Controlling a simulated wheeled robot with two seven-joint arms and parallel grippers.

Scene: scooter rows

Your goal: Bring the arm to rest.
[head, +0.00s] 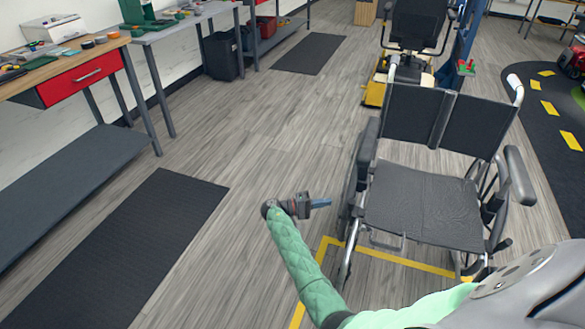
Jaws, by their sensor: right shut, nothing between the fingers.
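My right gripper (322,203) is in the middle of the head view, at the end of my green-sleeved right arm (298,257). Its fingers are shut, with nothing between them. It points to the right, toward the left wheel side of a black wheelchair (425,205). In the picture it is just left of the wheelchair, and I cannot tell the exact gap. My left gripper is not in view.
Yellow floor tape (375,253) runs under the wheelchair. Workbenches with a red drawer (82,79) line the left wall. A dark mat (120,250) lies left of my arm. Another wheeled chair (412,25) stands behind.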

